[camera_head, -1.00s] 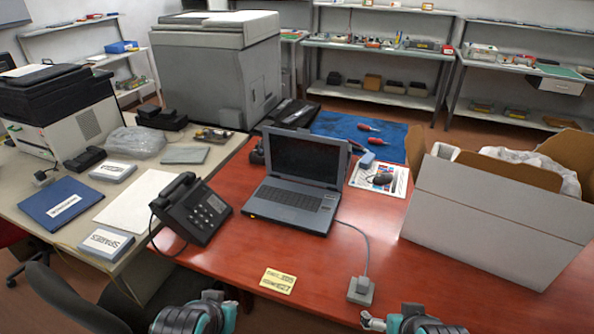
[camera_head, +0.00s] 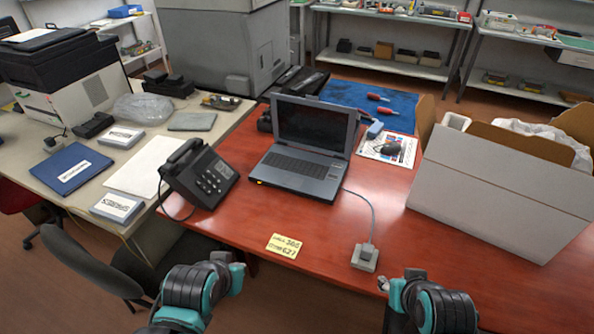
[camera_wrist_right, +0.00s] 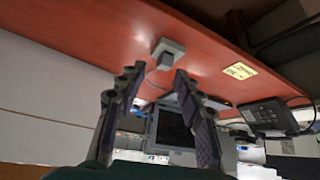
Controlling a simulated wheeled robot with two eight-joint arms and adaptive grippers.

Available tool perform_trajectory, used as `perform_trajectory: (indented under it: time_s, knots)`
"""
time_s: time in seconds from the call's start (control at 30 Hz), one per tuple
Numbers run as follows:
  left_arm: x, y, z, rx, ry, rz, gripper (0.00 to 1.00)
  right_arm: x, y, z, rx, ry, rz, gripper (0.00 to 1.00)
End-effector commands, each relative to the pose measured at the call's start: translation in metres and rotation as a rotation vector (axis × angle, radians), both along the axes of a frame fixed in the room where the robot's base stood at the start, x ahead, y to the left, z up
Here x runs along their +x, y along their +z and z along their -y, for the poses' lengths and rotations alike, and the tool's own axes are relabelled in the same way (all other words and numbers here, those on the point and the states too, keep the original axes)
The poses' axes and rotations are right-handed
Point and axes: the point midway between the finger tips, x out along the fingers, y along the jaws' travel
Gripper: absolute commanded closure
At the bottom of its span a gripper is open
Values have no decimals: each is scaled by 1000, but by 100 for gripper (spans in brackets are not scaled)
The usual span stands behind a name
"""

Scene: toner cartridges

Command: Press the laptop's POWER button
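The open laptop (camera_head: 305,150) stands on the red desk, its dark screen facing me and its keyboard deck toward me. A power button is too small to make out. My right gripper (camera_head: 385,285) is at the desk's front edge, right of and nearer than the laptop. In the right wrist view my right gripper (camera_wrist_right: 157,71) has its two fingers spread with nothing between them, and the laptop (camera_wrist_right: 172,130) shows beyond, partly hidden by a finger. My left gripper (camera_head: 240,268) is in front of the desk edge, and its fingers are not clear.
A grey box (camera_head: 365,257) with a cable lies right of the laptop, and a yellow note (camera_head: 284,246) lies in front. A black phone (camera_head: 200,175) stands left and a large white carton (camera_head: 490,192) right. The desk in front of the laptop is mostly clear.

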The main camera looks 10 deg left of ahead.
Motion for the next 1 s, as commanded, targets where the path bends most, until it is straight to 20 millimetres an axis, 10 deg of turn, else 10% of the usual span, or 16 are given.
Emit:
perform_trajectory:
  time_s: [0.1, 1.0]
  knots:
    - [0, 0, 0, 0, 0, 0, 100, 0, 0, 0, 0, 0, 0, 100]
    - [0, 0, 0, 0, 0, 0, 100, 0, 0, 0, 0, 0, 0, 100]
